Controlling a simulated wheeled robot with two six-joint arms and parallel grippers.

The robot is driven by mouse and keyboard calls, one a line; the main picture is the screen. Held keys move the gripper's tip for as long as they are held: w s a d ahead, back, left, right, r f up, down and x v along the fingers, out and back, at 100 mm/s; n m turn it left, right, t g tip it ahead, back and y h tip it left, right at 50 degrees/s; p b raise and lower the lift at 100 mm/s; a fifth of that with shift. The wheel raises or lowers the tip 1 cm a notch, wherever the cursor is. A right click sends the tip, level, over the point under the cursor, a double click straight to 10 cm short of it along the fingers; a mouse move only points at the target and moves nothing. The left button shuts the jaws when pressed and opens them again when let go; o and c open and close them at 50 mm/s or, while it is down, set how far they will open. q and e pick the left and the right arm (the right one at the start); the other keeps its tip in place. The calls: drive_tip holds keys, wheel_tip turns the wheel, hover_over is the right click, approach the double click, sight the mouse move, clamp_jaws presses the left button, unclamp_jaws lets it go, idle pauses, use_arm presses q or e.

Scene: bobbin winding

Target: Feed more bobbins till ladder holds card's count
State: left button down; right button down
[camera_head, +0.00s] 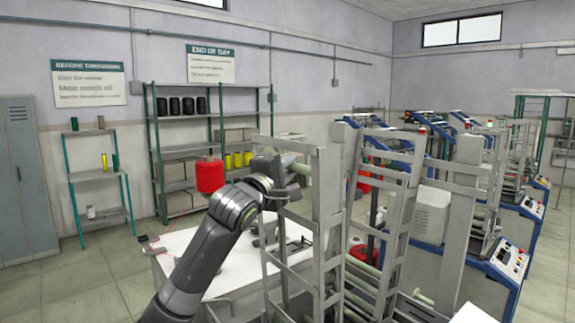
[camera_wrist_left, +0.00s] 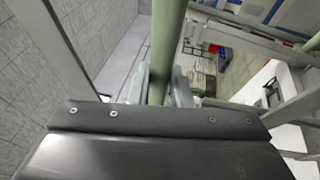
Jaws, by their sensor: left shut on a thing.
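A grey ladder-like frame (camera_head: 330,220) with several slots stands right of centre in the head view. My left gripper (camera_head: 290,178) is at its upper left side, partly hidden by its own arm. In the left wrist view, the gripper fingers (camera_wrist_left: 165,88) are shut on a pale green bobbin (camera_wrist_left: 167,40), a long tube that runs up out of the picture. Other pale green bobbins (camera_head: 419,297) show low in the ladder frames. I cannot make out a count card. My right gripper is not in view.
A white table (camera_head: 190,245) lies behind my left arm. Shelves (camera_head: 185,150) with black and yellow spools line the back wall. Blue-framed machines (camera_head: 500,255) fill the right side. Floor at the left is clear.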

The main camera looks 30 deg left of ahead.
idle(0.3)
use_arm(q)
wheel_tip(320, 180, down, 6)
drive_tip(key=b, duration=0.3)
drive_tip(key=shift+w, duration=0.15)
drive_tip(key=shift+f+b, duration=0.1)
drive_tip(key=shift+b, duration=0.2)
wheel_tip(320, 180, down, 4)
drive_tip(key=shift+w+d+f+b, duration=0.1)
drive_tip(key=shift+b, duration=1)
drive_tip(key=c, duration=1.2)
unclamp_jaws()
drive_tip(key=shift+c, duration=0.2)
